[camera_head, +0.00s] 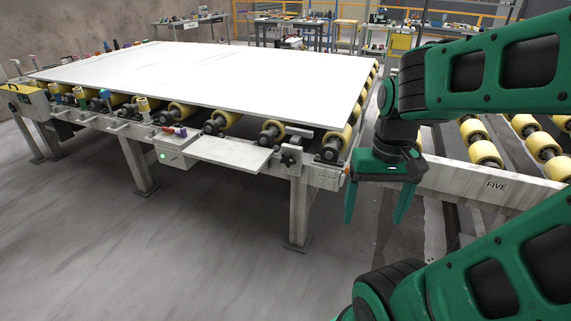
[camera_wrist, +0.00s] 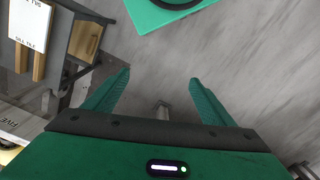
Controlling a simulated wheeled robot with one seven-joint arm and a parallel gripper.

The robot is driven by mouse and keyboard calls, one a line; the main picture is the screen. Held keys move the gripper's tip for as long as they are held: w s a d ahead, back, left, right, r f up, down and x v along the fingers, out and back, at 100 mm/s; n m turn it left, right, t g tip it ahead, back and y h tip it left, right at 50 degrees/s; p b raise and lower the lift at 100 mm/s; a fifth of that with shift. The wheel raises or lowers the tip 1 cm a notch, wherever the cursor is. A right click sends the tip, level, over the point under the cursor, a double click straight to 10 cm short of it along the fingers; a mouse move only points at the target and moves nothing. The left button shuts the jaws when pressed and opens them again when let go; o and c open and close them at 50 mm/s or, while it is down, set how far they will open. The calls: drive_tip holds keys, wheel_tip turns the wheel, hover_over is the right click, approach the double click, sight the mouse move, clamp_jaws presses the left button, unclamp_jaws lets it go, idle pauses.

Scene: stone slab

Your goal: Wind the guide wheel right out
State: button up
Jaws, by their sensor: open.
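A dark hand knob (camera_head: 290,157) sits on the front of the roller table's frame, above the right front leg. It looks like the control of the guide wheel, but I cannot tell the wheel itself apart from the small fittings nearby. A grey bracket (camera_head: 299,133) is just above the knob. My gripper (camera_head: 375,216) hangs to the right of the knob, off the table's right end, with its fingers pointing down. It is open and empty. In the wrist view my gripper (camera_wrist: 158,80) has its fingers spread over the floor; the knob is not recognisable there.
A large white slab (camera_head: 210,75) lies on the table's yellow rollers. A pale shelf (camera_head: 220,151) juts out left of the knob. A beam marked FIVE (camera_head: 470,187) runs right behind my gripper. Open floor (camera_head: 200,255) lies in front.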

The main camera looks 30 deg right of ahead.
drive_tip(key=w+d+f+m+h, duration=0.25)
drive_tip(key=w+d, duration=0.25)
drive_tip(key=w, duration=0.5)
drive_tip(key=w+d+f+m+h, duration=0.2)
drive_tip(key=w+d+f+h, duration=0.3)
drive_tip(key=w, duration=0.6)
drive_tip(key=w+d+f+m+h, duration=0.25)
drive_tip(key=w+d, duration=0.35)
drive_tip(key=w, duration=0.4)
drive_tip(key=n+t+h, duration=0.3)
drive_tip(key=t+h, duration=0.1)
drive_tip(key=t, duration=0.7)
approach(287, 162)
drive_tip(key=x, duration=0.9)
drive_tip(key=shift+s, duration=0.1)
drive_tip(key=shift+c, duration=0.3)
drive_tip(key=shift+a, duration=0.1)
drive_tip(key=c, duration=1)
